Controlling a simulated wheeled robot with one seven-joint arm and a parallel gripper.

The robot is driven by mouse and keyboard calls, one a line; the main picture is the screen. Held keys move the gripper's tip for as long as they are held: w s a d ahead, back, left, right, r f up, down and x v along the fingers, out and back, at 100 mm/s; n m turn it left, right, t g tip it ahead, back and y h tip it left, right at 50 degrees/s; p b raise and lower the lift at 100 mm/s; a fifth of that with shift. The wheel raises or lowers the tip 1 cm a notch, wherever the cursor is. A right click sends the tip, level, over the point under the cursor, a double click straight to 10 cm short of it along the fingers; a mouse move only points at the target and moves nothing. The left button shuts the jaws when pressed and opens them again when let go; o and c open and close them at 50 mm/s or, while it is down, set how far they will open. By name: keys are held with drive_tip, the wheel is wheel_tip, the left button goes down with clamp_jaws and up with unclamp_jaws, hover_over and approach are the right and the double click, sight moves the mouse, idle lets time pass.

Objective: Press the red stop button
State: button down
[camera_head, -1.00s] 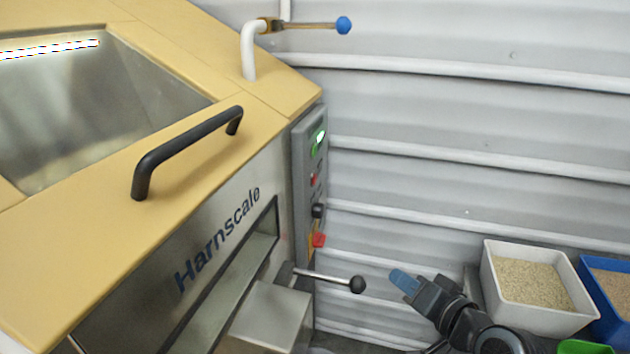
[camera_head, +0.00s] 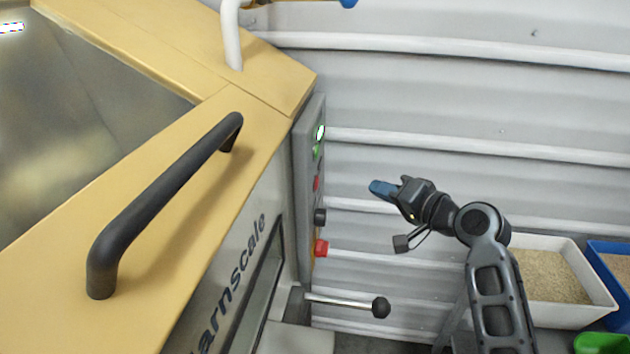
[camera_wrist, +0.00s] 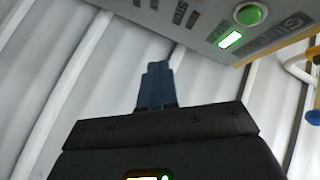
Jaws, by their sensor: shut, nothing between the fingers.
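A grey control panel (camera_head: 305,215) is on the side of the hopper machine. A small red button (camera_head: 316,183) sits on it below a green button (camera_head: 316,150). A larger red part (camera_head: 321,248) on yellow sits lower; I cannot tell whether it is a button or a switch. My gripper (camera_head: 381,189) is shut and empty, its blue fingers pointing left at the panel, about level with the small red button in the picture and apart from it. In the wrist view the fingers (camera_wrist: 156,85) point towards the panel's edge; the green button (camera_wrist: 250,14) shows, but no red button.
A black knob (camera_head: 320,216) sits between the two red parts. A lever with a black ball (camera_head: 380,307) sticks out below. A black handle (camera_head: 165,200) is on the hopper top. A white bin (camera_head: 560,318) and a blue bin (camera_head: 600,250) stand at right. A ribbed wall is behind.

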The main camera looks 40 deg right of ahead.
sight(317, 184)
drive_tip(key=shift+w+a, duration=0.1)
drive_tip(key=w+a+p, duration=0.2)
drive_tip(key=w+a, duration=0.3)
drive_tip(key=w, duration=0.1)
drive_tip(key=shift+w+a, duration=0.2)
drive_tip(key=shift+w, duration=0.25)
idle(2.0)
drive_tip(key=shift+w+a+p, duration=0.2)
drive_tip(key=shift+w+p, duration=0.05)
drive_tip(key=shift+p, duration=0.05)
drive_tip(key=shift+w+a, duration=0.3)
drive_tip(key=shift+w, duration=0.05)
idle(0.8)
idle(0.3)
drive_tip(key=shift+s+d, duration=0.5)
drive_tip(key=shift+s, duration=0.2)
